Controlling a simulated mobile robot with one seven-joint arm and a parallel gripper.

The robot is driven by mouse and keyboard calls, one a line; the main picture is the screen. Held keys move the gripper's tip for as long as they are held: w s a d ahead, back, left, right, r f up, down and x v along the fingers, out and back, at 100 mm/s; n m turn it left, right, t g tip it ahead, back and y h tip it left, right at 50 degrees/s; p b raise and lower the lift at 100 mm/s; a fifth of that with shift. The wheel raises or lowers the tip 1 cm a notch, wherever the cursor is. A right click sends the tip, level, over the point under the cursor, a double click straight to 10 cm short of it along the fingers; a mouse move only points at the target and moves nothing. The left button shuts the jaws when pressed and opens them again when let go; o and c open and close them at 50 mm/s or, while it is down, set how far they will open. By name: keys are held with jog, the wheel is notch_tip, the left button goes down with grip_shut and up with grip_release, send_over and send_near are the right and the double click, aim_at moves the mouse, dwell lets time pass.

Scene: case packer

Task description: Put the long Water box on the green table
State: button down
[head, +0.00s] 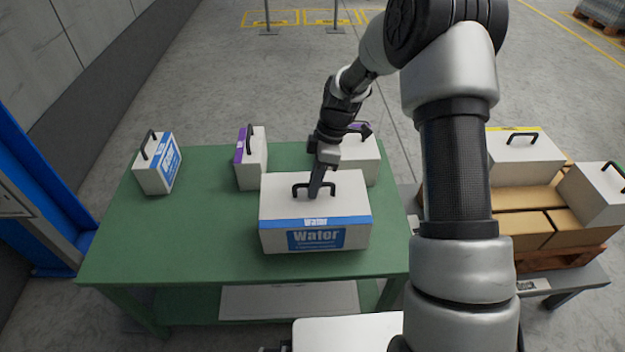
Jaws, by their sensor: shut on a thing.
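The long Water box (283,238) is white with a blue band, a blue Water label and a black handle on top. It appears over the front right part of the green table (160,245). I cannot tell whether its underside touches the tabletop. My gripper (317,190) is shut on the box's black handle from above. The fingertips are partly hidden at the handle.
A small Water box (155,172) stands at the table's left. Two purple-marked white boxes (252,165) (358,160) stand behind the long box. A pallet with brown cartons (525,230) and white boxes (525,160) is at right. The table's left front is clear.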

aim_at(314, 205)
jog(key=shift+f, duration=1.7)
jog(key=c, duration=1.8)
grip_release()
